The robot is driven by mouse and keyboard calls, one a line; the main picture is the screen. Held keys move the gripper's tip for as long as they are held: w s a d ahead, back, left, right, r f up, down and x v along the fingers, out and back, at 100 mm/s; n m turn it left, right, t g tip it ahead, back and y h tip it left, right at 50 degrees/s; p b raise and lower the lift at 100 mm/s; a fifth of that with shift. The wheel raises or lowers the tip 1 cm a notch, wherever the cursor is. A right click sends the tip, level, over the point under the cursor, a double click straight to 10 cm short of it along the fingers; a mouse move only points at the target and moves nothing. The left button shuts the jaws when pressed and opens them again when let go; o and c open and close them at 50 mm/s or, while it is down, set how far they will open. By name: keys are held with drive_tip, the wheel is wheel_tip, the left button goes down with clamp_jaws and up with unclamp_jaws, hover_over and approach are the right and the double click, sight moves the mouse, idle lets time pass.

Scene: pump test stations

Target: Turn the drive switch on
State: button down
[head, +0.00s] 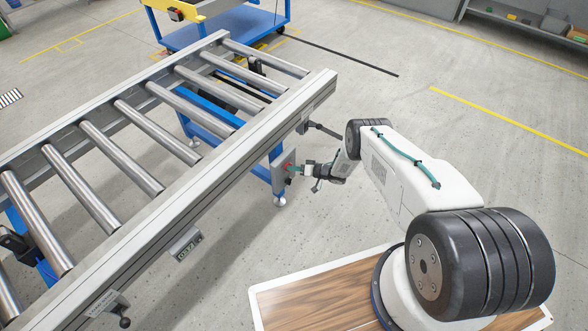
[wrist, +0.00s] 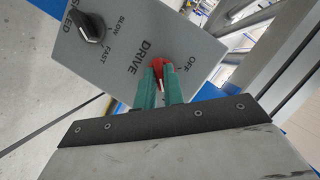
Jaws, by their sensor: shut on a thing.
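The red drive switch (wrist: 158,66) sits on a grey panel (wrist: 125,50) marked DRIVE in the wrist view. My gripper (wrist: 160,80) has its two green fingers shut on the switch, one on each side. The OFF label is right beside the switch at its right; no ON label is visible, and the fingers hide part of the switch, so I cannot tell its setting. In the head view the panel (head: 281,172) hangs below the conveyor's near rail, with my gripper (head: 299,168) reaching it from the right.
A black speed knob (wrist: 88,27) marked SLOW and FAST is on the same panel. The roller conveyor (head: 180,145) fills the left of the head view. A small display box (head: 186,244) hangs on its rail. A blue cart (head: 222,35) stands behind. The floor at right is open.

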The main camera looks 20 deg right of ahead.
drive_tip(key=c, duration=1.5)
unclamp_jaws()
drive_tip(key=v, duration=0.7)
drive_tip(key=shift+s+d, duration=0.25)
drive_tip(key=shift+d, duration=0.05)
drive_tip(key=shift+r, duration=0.15)
